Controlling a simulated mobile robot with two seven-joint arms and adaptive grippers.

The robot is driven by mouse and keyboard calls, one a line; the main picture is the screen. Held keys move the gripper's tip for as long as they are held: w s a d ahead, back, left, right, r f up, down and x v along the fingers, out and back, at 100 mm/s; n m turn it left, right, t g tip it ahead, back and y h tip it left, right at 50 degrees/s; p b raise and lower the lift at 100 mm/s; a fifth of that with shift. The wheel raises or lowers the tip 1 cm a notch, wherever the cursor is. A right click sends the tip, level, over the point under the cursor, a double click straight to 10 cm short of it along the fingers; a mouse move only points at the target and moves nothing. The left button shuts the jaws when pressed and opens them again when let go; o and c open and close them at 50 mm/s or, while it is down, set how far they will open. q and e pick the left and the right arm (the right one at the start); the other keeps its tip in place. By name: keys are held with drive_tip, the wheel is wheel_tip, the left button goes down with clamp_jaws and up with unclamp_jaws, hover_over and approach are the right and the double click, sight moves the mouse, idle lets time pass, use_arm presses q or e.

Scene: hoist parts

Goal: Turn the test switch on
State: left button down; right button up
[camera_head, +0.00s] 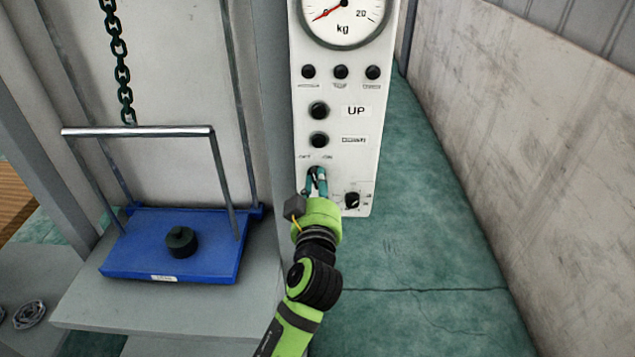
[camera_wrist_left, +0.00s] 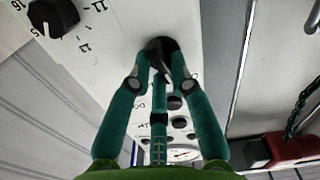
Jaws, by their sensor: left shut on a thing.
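The white control panel (camera_head: 333,100) stands upright in front of me, with a dial, buttons and knobs. My left gripper (camera_head: 317,178) is at its lower left part, with its fingers around the black test switch (camera_head: 314,171). In the left wrist view the teal fingers of the gripper (camera_wrist_left: 160,62) are shut on the dark switch (camera_wrist_left: 168,46). The fingers partly hide the switch, so I cannot tell its setting. A black rotary knob (camera_head: 352,200) sits to the right of the gripper. My right gripper is not in view.
A blue platform (camera_head: 215,262) with a dark weight (camera_head: 181,242) hangs from a chain (camera_head: 119,60) at the left. Black UP (camera_head: 319,110) and lower (camera_head: 319,140) buttons sit above the gripper. A pale wall (camera_head: 540,150) stands at the right, with green floor between.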

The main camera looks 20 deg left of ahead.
use_arm(q)
drive_tip(key=shift+f+m+p, duration=0.2)
drive_tip(key=shift+m+p, duration=0.85)
drive_tip(key=shift+m, duration=3.15)
drive_tip(key=c, duration=1.1)
unclamp_jaws()
